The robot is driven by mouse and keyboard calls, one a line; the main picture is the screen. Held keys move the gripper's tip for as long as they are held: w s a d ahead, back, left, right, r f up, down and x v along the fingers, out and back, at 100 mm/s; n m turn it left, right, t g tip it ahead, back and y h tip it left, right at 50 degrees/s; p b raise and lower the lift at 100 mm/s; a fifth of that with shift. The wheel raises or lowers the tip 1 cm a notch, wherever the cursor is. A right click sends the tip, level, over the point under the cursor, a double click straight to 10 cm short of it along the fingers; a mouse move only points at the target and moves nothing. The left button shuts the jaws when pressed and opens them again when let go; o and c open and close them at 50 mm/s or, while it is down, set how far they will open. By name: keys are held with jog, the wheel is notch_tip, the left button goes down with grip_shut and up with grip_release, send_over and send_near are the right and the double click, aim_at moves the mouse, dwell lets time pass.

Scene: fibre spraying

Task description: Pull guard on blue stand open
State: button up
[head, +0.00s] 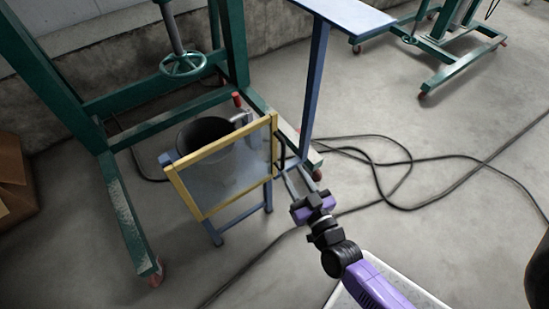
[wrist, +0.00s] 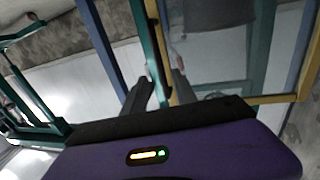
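The guard (head: 190,199) is a clear panel in a yellow frame, standing upright on the blue stand (head: 240,222). It looks closed across the front of a dark round bucket. My gripper (head: 294,172) is just right of the guard's right edge, its two fingers apart. In the wrist view, the fingers of my gripper (wrist: 158,92) lie on either side of the guard's yellow and dark upright edge (wrist: 152,12). I cannot tell whether either finger touches it. The clear panel fills the right of that view.
A green press frame (head: 128,215) with a handwheel (head: 183,64) stands behind and left of the stand. A blue-legged table (head: 314,90) rises behind my gripper. Black cables (head: 400,207) lie on the floor to the right. A cardboard box (head: 14,180) sits at far left.

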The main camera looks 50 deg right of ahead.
aim_at(284, 158)
jog(key=b+x, duration=0.1)
jog(key=x, duration=0.6)
jog(key=shift+w+d+b, duration=0.1)
jog(key=shift+w+b, duration=0.2)
grip_shut()
jog(key=shift+r, duration=0.1)
dwell(1.1)
